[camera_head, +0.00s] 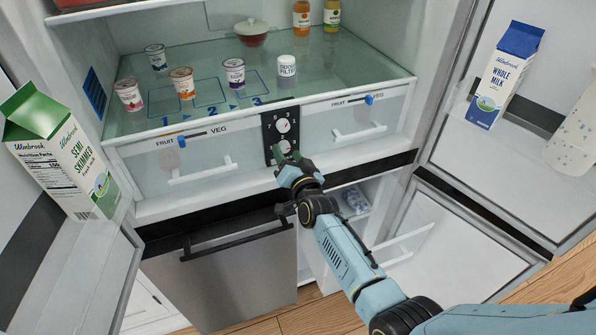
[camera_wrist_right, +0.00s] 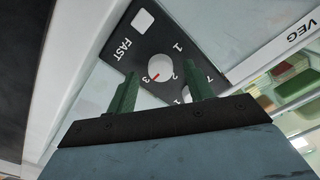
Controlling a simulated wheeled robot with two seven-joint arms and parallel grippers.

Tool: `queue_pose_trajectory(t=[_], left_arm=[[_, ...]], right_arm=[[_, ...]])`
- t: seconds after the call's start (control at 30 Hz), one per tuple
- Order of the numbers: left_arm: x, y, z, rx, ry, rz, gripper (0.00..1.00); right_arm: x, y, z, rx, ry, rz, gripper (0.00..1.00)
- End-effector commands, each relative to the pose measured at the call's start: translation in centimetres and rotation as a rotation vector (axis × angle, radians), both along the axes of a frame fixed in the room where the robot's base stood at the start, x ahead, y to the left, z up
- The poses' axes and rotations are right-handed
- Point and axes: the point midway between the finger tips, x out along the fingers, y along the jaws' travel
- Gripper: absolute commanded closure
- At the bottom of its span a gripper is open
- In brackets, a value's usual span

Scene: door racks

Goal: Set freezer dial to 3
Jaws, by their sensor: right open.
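The black control panel (camera_head: 268,130) sits between the two drawers of the open fridge and carries two white dials. The upper dial (camera_head: 283,125) has higher numbers around it. The lower dial (camera_head: 284,146) is partly behind my right gripper (camera_head: 288,158). In the right wrist view the freezer dial (camera_wrist_right: 161,67) is a white knob with a red mark pointing toward the 3, beside 1, 2 and FAST. My right gripper (camera_wrist_right: 160,92) is open, its green fingers apart in front of the panel, with nothing between them. The dial appears just beyond the fingertips; contact cannot be told. My left gripper is out of view.
Clear drawers (camera_head: 215,160) with sliders flank the panel. The glass shelf (camera_head: 210,115) above holds several yogurt pots, an odor filter (camera_head: 287,70) and a red bowl (camera_head: 251,36). Open doors hold milk cartons (camera_head: 505,72) at both sides. An open freezer compartment lies below.

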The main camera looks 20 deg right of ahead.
Motion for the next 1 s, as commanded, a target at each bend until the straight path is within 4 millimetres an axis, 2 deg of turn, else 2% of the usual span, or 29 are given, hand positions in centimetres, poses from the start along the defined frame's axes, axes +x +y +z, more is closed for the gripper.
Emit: queue_pose_trajectory(t=[0.4, 0.6, 0.8, 1.0], left_arm=[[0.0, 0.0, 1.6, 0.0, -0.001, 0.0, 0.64], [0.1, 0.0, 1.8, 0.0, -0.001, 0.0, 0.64], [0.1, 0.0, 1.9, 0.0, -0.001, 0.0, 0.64], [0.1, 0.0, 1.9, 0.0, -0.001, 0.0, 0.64]], right_arm=[[-8.2, -0.3, 0.0, 0.0, 0.003, 0.001, 0.48], [-11.1, -0.4, 0.0, 0.0, 0.002, 0.0, 0.48], [-12.3, -0.4, 0.0, 0.0, 0.001, 0.001, 0.48], [-12.4, -0.4, 0.0, 0.0, 0.0, 0.0, 0.48]])
